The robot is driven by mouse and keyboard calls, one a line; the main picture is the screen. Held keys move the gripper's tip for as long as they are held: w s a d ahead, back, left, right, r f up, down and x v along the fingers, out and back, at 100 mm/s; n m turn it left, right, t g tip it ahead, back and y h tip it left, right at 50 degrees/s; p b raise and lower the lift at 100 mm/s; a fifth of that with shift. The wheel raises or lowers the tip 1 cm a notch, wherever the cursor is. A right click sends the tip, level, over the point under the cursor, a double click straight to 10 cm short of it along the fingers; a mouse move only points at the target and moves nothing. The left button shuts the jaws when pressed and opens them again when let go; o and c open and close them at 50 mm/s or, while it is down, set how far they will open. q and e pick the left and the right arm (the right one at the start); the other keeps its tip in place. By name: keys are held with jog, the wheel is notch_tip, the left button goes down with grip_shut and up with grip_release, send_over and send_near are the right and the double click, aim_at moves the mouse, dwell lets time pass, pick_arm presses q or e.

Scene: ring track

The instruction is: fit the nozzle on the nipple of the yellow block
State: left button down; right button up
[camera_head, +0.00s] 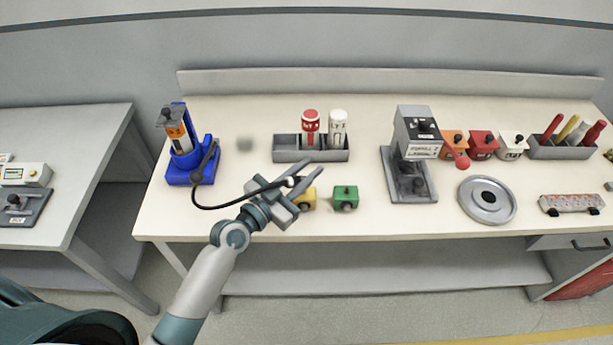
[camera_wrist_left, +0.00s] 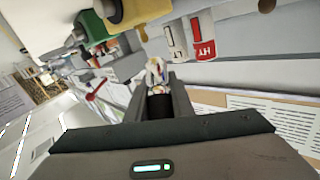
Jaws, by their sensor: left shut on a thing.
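My left gripper (camera_head: 312,169) is above the front middle of the bench. It is shut on the nozzle (camera_head: 291,181) at the end of a black hose. In the left wrist view, a dark piece of the nozzle (camera_wrist_left: 159,106) shows between the fingers. The yellow block (camera_head: 309,199) sits just below the gripper, partly hidden by it; it also shows at the top of the left wrist view (camera_wrist_left: 140,12). The nozzle appears apart from the block. My right gripper is not in view.
A green block (camera_head: 345,198) stands right of the yellow one. The hose runs to a blue pump unit (camera_head: 190,172) at left. Behind are a grey tray (camera_head: 286,152) with red and white canisters (camera_head: 310,127), and a grey press (camera_head: 413,165) at right. The bench front is clear left of the arm.

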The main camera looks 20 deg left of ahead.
pick_arm(q)
jog(key=w+d+r+b, duration=0.1)
jog(key=d+r, duration=0.6)
jog(key=d, duration=0.4)
jog(key=shift+w+d+r, duration=0.2)
jog(key=shift+w+d, duration=0.1)
jog(key=shift+w, duration=0.1)
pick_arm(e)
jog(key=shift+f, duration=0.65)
pick_arm(q)
jog(key=shift+f, duration=0.1)
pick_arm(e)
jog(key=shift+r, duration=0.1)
